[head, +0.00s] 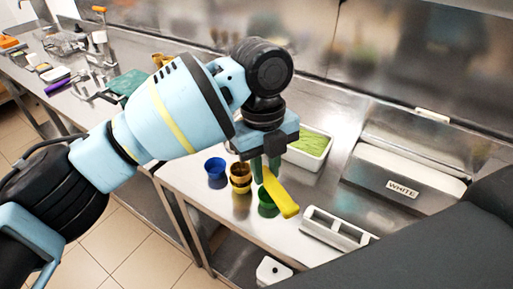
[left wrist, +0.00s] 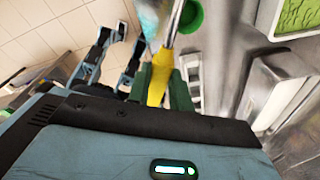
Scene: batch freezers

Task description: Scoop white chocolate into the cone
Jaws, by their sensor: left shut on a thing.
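My left gripper (head: 265,173) reaches in from the left, pointing down above the counter. It is shut on a yellow-handled tool (head: 281,195), likely the scoop, which slants down to the right. In the left wrist view the yellow handle (left wrist: 158,82) sits between the green fingers; its far end is unclear. The freezer lid marked WHITE (head: 402,190) is at the right and looks closed. Brown cups (head: 240,180), perhaps the cones, stand left of the gripper. I cannot tell which is the cone. My right gripper is not seen.
A blue cup (head: 215,168) and a green cup (head: 267,204) stand close to the brown ones. A white tub (head: 318,160) with green contents is behind the gripper. A pale slotted holder (head: 338,228) lies at the front. The counter's left part holds several small items.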

